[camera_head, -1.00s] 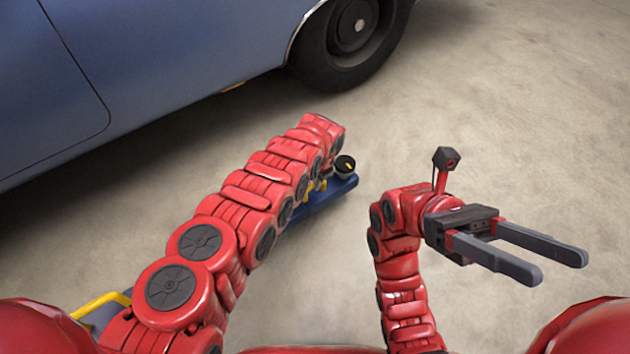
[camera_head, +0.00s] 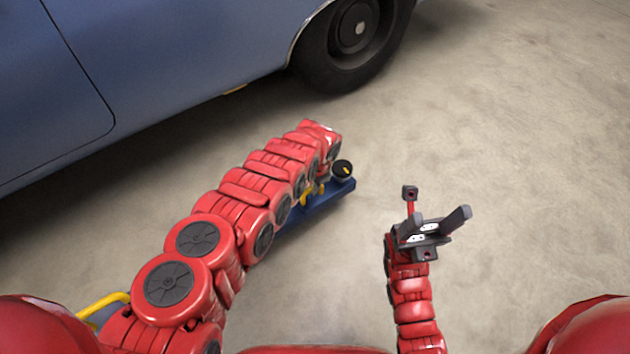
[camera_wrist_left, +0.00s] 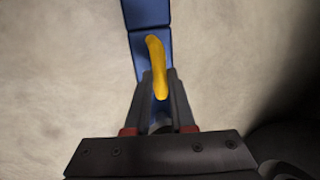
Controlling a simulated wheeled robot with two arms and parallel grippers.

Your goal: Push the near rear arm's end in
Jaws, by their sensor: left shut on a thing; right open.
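A yellow handle (camera_wrist_left: 155,55) stands on the blue bar (camera_wrist_left: 147,14) in the left wrist view. My left gripper (camera_wrist_left: 160,88) is shut on this handle, its fingers on either side. That gripper is largely hidden in the head view. My right gripper (camera_head: 440,222) is open and empty, above the floor to the right of the blue end.
A blue car (camera_head: 190,60) with a dark wheel (camera_head: 350,45) stands along the back left. A yellow bar (camera_head: 103,302) shows at lower left, partly behind my arm. The concrete floor (camera_head: 530,140) is clear on the right.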

